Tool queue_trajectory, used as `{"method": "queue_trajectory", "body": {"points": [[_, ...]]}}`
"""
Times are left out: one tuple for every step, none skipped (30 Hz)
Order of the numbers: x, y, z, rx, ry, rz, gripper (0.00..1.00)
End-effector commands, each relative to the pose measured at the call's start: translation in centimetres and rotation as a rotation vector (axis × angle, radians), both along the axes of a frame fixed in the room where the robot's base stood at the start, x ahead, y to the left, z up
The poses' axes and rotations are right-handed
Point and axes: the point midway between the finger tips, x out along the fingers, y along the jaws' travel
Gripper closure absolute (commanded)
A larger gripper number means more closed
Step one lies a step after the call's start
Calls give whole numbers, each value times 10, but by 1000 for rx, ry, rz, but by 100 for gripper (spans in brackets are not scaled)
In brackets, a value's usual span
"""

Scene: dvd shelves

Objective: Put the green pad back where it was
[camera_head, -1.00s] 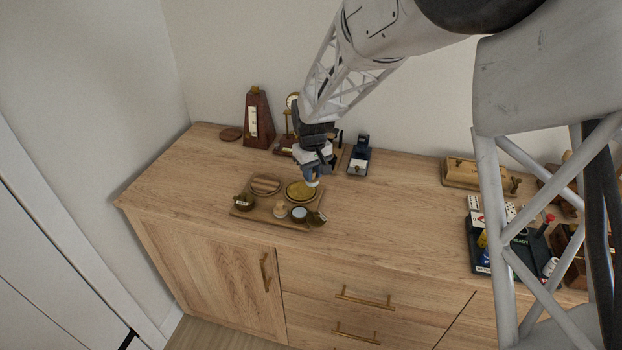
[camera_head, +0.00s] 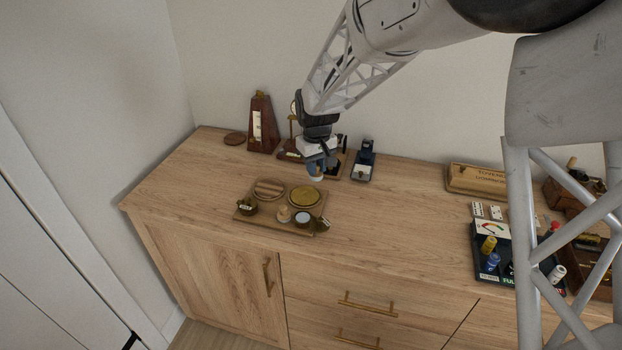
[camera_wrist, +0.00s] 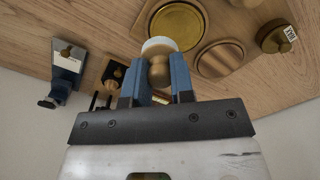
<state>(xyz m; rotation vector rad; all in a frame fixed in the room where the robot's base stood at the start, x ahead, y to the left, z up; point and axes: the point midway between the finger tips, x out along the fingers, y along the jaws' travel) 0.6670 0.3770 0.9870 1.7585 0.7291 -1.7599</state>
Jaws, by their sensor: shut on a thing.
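My gripper (camera_wrist: 157,90) is shut on a turned wooden knob (camera_wrist: 158,72) with a pale round disc (camera_wrist: 159,46) at its far end. In the head view my gripper (camera_head: 320,172) hangs just behind a wooden tray (camera_head: 270,226), towards the wall. The tray holds a brass-coloured round dish (camera_head: 304,196), a round wooden piece (camera_head: 268,188), and several small pots and knobs along its front. No clearly green pad can be made out; the colour of the held disc's far face is hidden.
Behind my gripper stand a dark blue-grey device (camera_head: 362,162) and a dark base with a wooden knob (camera_wrist: 115,72). A metronome (camera_head: 262,125) stands back left. A black tray of small items (camera_head: 490,262) lies right. The cabinet top between is clear.

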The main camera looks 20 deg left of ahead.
Motion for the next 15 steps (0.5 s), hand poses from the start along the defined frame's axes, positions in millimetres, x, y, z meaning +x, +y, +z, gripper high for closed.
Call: {"method": "queue_trajectory", "body": {"points": [[0, 0, 0, 0, 0, 0, 96], [0, 0, 0, 0, 0, 0, 96], [-1, 0, 0, 0, 0, 1, 96], [-1, 0, 0, 0, 0, 2, 96], [-2, 1, 0, 0, 0, 4, 96], [-4, 1, 0, 0, 0, 8, 96], [-6, 2, 0, 0, 0, 11, 96], [-8, 2, 0, 1, -1, 15, 96], [-12, 3, -1, 1, -1, 22, 96], [-15, 4, -1, 0, 0, 28, 96], [-19, 5, -2, 0, 0, 35, 96], [-25, 6, -3, -1, 1, 46, 96], [-30, 7, -3, -1, 1, 56, 96], [-35, 8, -4, 0, 0, 66, 96], [-43, 10, -4, 1, -1, 82, 96]]}}
